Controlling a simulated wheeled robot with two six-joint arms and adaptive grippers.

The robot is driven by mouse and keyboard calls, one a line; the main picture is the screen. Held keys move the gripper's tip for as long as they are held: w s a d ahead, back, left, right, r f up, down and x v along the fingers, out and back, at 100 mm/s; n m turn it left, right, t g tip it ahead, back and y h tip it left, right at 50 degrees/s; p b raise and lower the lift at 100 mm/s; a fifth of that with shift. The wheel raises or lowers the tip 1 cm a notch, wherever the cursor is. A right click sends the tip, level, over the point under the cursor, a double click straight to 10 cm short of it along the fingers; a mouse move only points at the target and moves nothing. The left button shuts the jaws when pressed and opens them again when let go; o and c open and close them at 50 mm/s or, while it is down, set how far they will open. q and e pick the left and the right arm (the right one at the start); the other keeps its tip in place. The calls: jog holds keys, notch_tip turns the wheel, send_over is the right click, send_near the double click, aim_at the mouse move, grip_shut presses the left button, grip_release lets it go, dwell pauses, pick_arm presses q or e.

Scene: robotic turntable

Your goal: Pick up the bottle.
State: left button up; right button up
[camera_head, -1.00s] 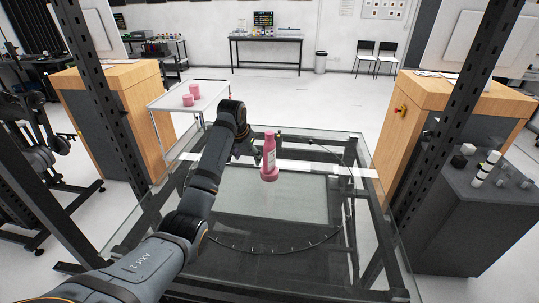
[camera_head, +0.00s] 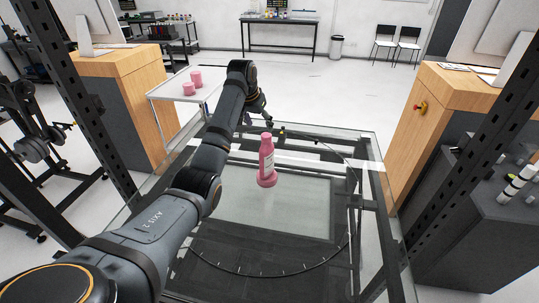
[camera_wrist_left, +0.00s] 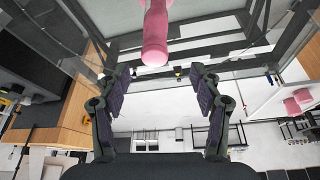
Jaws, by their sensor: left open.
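The pink bottle (camera_head: 267,156) with a pale label stands upright on the glass tabletop (camera_head: 275,210), and its base looks a little wider than its body. My left arm comes in from the left, and its gripper (camera_head: 257,113) is behind and slightly left of the bottle, partly hidden by the arm. In the left wrist view the gripper (camera_wrist_left: 160,90) is open and empty, fingers wide apart. The bottle (camera_wrist_left: 155,38) is at the top middle there, beyond the fingertips and not between them. My right gripper is not in view.
A curved scale (camera_head: 270,272) rings the turntable under the glass. Dark uprights (camera_head: 85,120) stand at both sides. A white side table (camera_head: 165,92) with pink pieces (camera_head: 189,88) is at the left. Wooden cabinets (camera_head: 425,110) flank the glass table. The glass around the bottle is clear.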

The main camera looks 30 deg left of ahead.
aim_at(266, 136)
pick_arm(q)
jog(key=p+x, duration=0.1)
jog(key=x, duration=0.2)
jog(key=shift+f, duration=0.3)
jog(key=shift+w+d+f+p, duration=0.15)
jog(key=shift+w+f+p, duration=0.25)
jog(key=shift+w+f, duration=0.2)
jog(key=x, duration=0.2)
jog(key=p+x, duration=0.1)
jog(key=shift+w+d+f, duration=0.1)
jog(key=shift+d+f, duration=0.05)
jog(key=shift+d, duration=0.1)
jog(key=shift+w+f, duration=0.3)
jog(key=shift+f, duration=0.2)
jog(key=shift+s, duration=0.1)
jog(key=c, duration=0.5)
grip_shut()
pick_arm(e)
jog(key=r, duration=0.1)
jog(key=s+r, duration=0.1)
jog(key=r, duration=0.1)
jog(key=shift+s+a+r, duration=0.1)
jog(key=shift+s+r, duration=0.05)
pick_arm(q)
jog(key=shift+r, duration=0.1)
